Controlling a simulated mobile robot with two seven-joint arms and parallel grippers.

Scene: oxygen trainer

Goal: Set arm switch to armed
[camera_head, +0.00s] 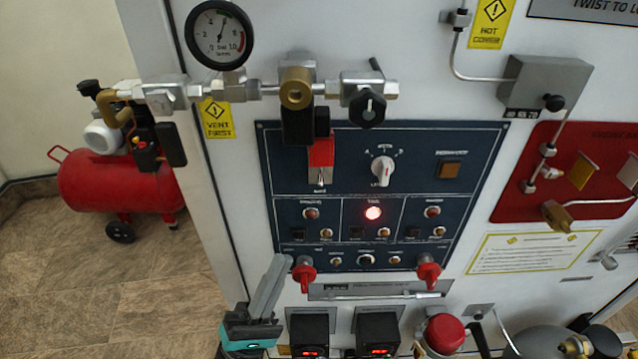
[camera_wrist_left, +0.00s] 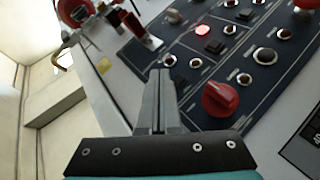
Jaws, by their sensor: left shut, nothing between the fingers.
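The arm switch (camera_head: 320,177) is a small metal toggle on a light plate at the upper left of the dark blue panel. Its red guard (camera_head: 321,152) stands above the lever, which shows uncovered. I cannot tell which way the lever is set. In the left wrist view the red guard (camera_wrist_left: 131,24) shows at the upper left, beyond the fingers. My left gripper (camera_head: 279,268) is shut and empty, below and left of the switch, near the panel's lower left corner. Its fingertips also show in the left wrist view (camera_wrist_left: 158,76), apart from the switch. My right gripper is not in view.
A grey rotary selector (camera_head: 382,170) sits right of the switch, and a lit red lamp (camera_head: 373,213) below it. Red knobs (camera_head: 304,274) (camera_head: 429,275) jut out at the panel's lower corners. A brass valve (camera_head: 296,90) and a black knob (camera_head: 367,108) overhang the panel's top.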

